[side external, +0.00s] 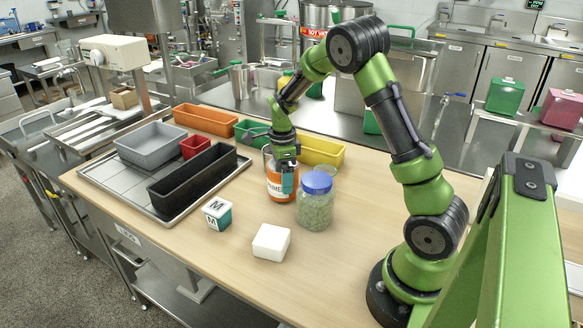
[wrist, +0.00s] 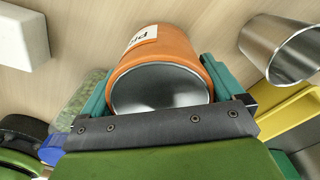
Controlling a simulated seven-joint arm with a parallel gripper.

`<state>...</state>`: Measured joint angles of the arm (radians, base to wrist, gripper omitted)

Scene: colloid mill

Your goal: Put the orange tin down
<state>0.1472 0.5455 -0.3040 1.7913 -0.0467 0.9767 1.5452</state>
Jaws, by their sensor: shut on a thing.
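The orange tin (side external: 279,184) with a white label is upright in the middle of the wooden table, in the side view. My gripper (side external: 284,168) comes down from above and is shut on it. In the wrist view the orange tin (wrist: 159,73) sits between the two teal fingers of my gripper (wrist: 158,85), its grey round end facing the camera. Its base looks at or very near the table top; I cannot tell whether it touches.
A blue-lidded jar (side external: 316,203) stands close at the tin's right. A white block (side external: 271,242) and a lettered cube (side external: 217,213) are in front. A black bin (side external: 194,178) is left, a yellow bin (side external: 322,151) behind. A metal cup (wrist: 281,47) is nearby.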

